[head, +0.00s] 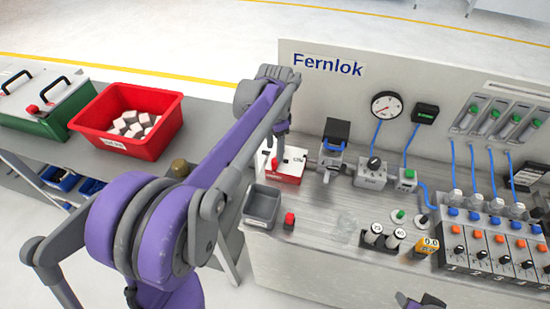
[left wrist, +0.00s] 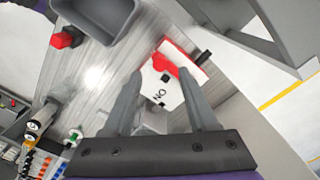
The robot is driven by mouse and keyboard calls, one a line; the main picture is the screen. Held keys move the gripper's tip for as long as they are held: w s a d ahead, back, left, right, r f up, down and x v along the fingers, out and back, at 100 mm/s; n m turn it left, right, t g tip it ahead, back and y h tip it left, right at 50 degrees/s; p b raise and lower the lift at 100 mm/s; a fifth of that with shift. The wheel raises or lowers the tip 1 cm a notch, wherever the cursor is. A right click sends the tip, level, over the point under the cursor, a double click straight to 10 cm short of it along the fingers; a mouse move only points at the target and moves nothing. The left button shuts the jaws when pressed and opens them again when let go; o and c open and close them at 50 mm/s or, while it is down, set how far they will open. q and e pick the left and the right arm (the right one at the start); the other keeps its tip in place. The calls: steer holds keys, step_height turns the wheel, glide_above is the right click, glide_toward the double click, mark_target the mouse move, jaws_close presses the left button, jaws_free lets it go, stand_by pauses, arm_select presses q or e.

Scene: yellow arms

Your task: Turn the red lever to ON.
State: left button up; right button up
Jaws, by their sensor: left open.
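A box with a white top and red sides (head: 290,172) stands on the grey bench in the head view. It also shows in the left wrist view (left wrist: 172,92), with black ON lettering on its top. In the left wrist view a red part that looks like the lever (left wrist: 168,66) lies on the white top, beside a small black square. My left gripper (head: 279,150) is open over the box, pointing down. Its fingers (left wrist: 160,74) show either side of the red part, with nothing held. Whether they touch the lever I cannot tell. My right gripper (head: 420,302) shows partly at the bottom edge.
A grey bin (head: 263,203) and a red block (head: 289,221) stand in front of the box. A dial unit (head: 371,170) and a grey clamp-like fixture (head: 330,164) are to its right. The upright panel (head: 430,75) rises behind. A red crate (head: 115,140) sits on the left bench.

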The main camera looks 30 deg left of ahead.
mark_target(275, 160)
arm_select(q)
step_height(275, 160, down, 5)
steer(key=shift+r, duration=0.1)
stand_by(0.3)
jaws_close()
stand_by(1.3)
